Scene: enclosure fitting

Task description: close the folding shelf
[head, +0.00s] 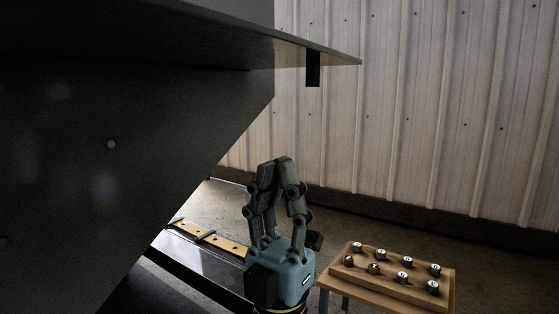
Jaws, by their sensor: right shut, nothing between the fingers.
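A large dark panel fills the left of the head view, with a flat dark shelf (220,35) jutting out at the top towards the right. A short black tab (313,70) hangs below the shelf near its right end. My right gripper (273,165) points up below the shelf, its fingertips together and empty. It is apart from the shelf in the picture. I cannot tell whether the jutting shelf is the folding one. My left gripper is not in view.
A small wooden table (440,294) with several metal round parts stands at the lower right. A wooden strip (222,243) lies on a grey surface behind my right gripper. A corrugated wall (430,100) closes off the back. Floor shows between wall and table.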

